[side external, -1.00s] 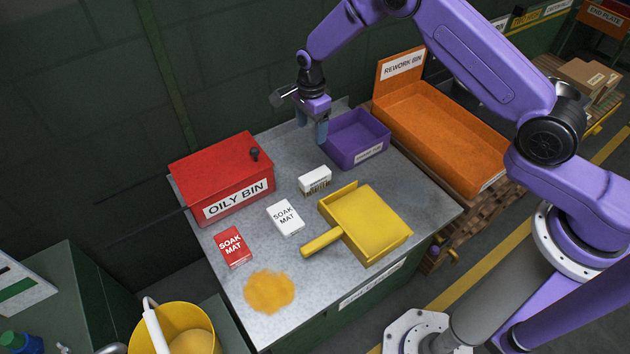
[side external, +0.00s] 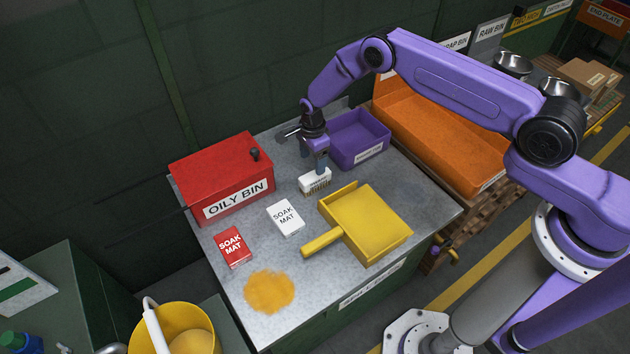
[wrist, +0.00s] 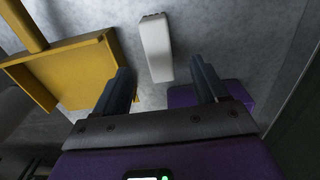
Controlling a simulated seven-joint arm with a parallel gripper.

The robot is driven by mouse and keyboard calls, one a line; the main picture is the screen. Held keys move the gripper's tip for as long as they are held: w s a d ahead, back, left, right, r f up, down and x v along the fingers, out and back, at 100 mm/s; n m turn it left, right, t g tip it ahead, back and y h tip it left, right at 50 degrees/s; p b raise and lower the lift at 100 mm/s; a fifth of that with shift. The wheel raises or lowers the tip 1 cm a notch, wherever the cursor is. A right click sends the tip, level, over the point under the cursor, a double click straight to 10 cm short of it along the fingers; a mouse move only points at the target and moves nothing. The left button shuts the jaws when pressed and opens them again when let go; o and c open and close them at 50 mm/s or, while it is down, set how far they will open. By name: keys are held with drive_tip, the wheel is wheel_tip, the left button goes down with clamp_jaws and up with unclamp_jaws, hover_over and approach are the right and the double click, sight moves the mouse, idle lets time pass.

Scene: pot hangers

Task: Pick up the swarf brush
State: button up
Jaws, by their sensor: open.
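The swarf brush (side external: 315,182) is a small white block with a label and a brownish lower part. It stands on the grey metal bench top, between the white soak mat and the purple tray. My gripper (side external: 319,163) points down just over the brush, and its fingers cover part of the brush's back in the side view. In the wrist view the white brush top (wrist: 156,44) lies ahead of and between the two parted fingers (wrist: 161,72). The gripper is open and holds nothing. I cannot tell whether a finger touches the brush.
A yellow dustpan (side external: 365,225) lies in front and to the right of the brush. A purple tray (side external: 358,138) is close behind. A red oily bin (side external: 222,178) stands left. White (side external: 285,218) and red (side external: 232,246) soak mats and an orange spill (side external: 269,291) lie at front left.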

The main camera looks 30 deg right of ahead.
sight(315, 181)
drive_tip(key=f, duration=0.4)
drive_tip(key=shift+s+d, duration=0.15)
drive_tip(key=shift+d, duration=0.15)
drive_tip(key=shift+f, duration=0.7)
clamp_jaws()
drive_tip(key=shift+r, duration=0.2)
